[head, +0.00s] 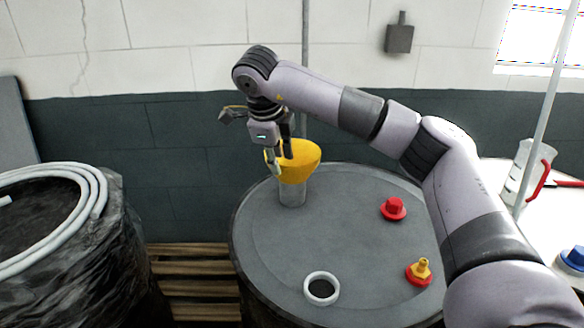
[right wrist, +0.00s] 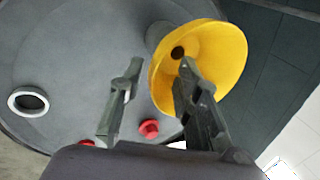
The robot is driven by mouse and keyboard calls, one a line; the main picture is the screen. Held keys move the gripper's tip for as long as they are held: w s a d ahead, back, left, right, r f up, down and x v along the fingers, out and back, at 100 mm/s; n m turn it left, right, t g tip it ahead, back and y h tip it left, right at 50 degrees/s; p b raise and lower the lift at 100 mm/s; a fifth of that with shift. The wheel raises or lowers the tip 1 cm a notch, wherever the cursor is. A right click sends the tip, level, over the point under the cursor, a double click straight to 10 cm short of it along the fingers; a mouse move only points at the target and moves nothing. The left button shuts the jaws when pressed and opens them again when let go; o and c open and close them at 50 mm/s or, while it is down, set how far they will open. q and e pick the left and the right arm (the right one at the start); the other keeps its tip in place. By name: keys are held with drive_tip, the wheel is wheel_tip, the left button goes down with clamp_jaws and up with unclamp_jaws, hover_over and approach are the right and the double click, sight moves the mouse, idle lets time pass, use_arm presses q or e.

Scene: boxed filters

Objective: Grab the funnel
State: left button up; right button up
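The yellow funnel (head: 306,165) stands upright with its mouth up, on a short grey neck (head: 293,194) at the back left of the drum lid. My right gripper (head: 281,163) points down at the funnel's left side, with its fingers apart. In the right wrist view the funnel (right wrist: 225,55) is at the upper right. One finger of the gripper (right wrist: 160,66) overlaps the inside of the funnel's mouth and the other is outside the rim. Whether either finger touches the rim, I cannot tell. My left gripper is not in view.
The grey drum (head: 262,250) has an open white-rimmed hole (head: 321,289), a red cap (head: 394,209) and a red-and-yellow fitting (head: 420,271) on its lid. A wrapped drum with a hose (head: 95,205) stands left. A clear jug (head: 530,170) is at right.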

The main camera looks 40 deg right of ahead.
sight(289, 183)
drive_tip(key=shift+x, duration=0.9)
drive_tip(key=shift+s+d+f+p, duration=0.1)
drive_tip(key=shift+d+f+p, duration=0.25)
drive_tip(key=shift+p, duration=0.2)
drive_tip(key=x, duration=0.1)
drive_tip(key=p+x, duration=0.1)
drive_tip(key=x, duration=0.1)
drive_tip(key=shift+d+f+p, duration=0.25)
drive_tip(key=shift+d+p, duration=0.05)
drive_tip(key=shift+d+f, duration=0.1)
drive_tip(key=shift+f, duration=0.25)
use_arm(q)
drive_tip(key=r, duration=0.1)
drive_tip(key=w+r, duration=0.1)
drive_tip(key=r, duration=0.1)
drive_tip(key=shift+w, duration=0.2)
use_arm(e)
drive_tip(key=shift+c, duration=0.2)
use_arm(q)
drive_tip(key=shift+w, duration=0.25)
use_arm(e)
clamp_jaws()
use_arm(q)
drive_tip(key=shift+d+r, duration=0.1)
